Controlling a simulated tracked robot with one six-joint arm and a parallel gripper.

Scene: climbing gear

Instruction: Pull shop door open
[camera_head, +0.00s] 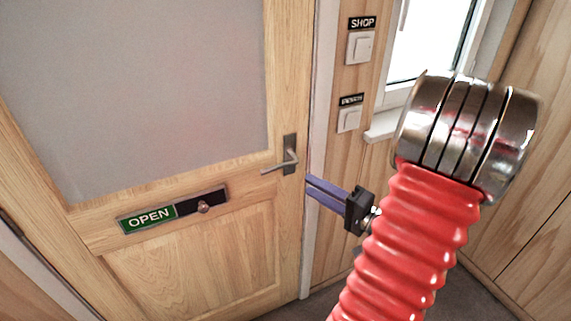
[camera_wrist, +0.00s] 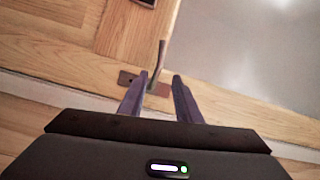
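The shop door (camera_head: 190,265) is wooden with a large frosted pane and looks shut in its frame. Its grey metal lever handle (camera_head: 288,158) sits near the door's right edge, the lever pointing left. My gripper (camera_head: 309,184) has two purple fingers and reaches in from the right, tips just below and right of the handle. In the wrist view my gripper (camera_wrist: 160,77) is open, its fingertips apart. There the handle (camera_wrist: 160,62) shows ahead, its base plate between and behind the tips. I cannot tell whether a finger touches it.
An OPEN slide sign (camera_head: 150,219) with a knob is on the door. Right of the frame are two wall switches, the upper labelled SHOP (camera_head: 361,47), and a window (camera_head: 425,45) with a white sill. My red ribbed arm covers the lower right. Dark floor shows at the bottom.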

